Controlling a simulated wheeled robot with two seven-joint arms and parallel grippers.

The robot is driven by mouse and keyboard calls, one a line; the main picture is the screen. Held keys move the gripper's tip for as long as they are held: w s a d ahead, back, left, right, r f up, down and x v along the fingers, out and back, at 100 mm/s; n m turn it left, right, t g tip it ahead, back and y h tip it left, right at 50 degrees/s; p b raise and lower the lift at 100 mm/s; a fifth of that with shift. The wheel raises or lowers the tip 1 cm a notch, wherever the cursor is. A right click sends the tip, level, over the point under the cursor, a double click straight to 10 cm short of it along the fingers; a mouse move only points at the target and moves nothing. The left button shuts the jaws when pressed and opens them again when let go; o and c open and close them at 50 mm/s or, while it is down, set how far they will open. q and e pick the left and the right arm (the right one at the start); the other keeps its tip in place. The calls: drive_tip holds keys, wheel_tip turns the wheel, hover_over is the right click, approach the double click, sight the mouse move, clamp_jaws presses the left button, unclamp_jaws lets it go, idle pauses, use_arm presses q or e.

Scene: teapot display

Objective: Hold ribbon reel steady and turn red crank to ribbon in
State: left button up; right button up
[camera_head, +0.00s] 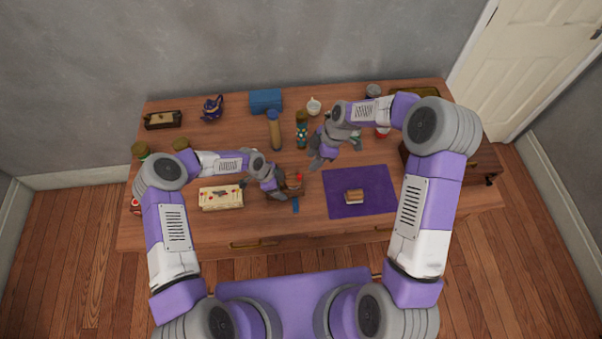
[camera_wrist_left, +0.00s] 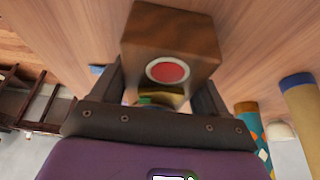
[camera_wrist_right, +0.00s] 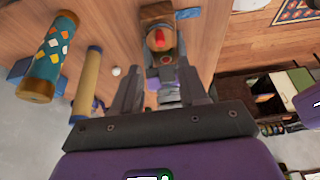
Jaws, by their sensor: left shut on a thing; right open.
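The ribbon reel (camera_head: 294,186) is a small brown wooden block near the table's front middle, with a blue ribbon end (camera_head: 295,204) beside it. My left gripper (camera_head: 280,188) is shut on the reel. In the left wrist view the wooden reel (camera_wrist_left: 190,38) sits between the fingers, with a round red part (camera_wrist_left: 168,71) facing the camera. The red crank (camera_wrist_right: 160,38) shows on the reel in the right wrist view, where the blue ribbon (camera_wrist_right: 188,13) lies beyond it. My right gripper (camera_head: 318,160) is open and empty, behind and right of the reel, apart from the crank.
A pale box (camera_head: 221,198) lies left of the reel. A tan cylinder (camera_head: 276,133) and patterned tube (camera_head: 301,132) stand behind. A teapot (camera_head: 212,107), blue box (camera_head: 266,100) and white cup (camera_head: 314,106) line the back.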

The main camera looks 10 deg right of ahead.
sight(300, 175)
drive_tip(key=x, duration=1)
drive_tip(key=shift+f, duration=0.25)
clamp_jaws()
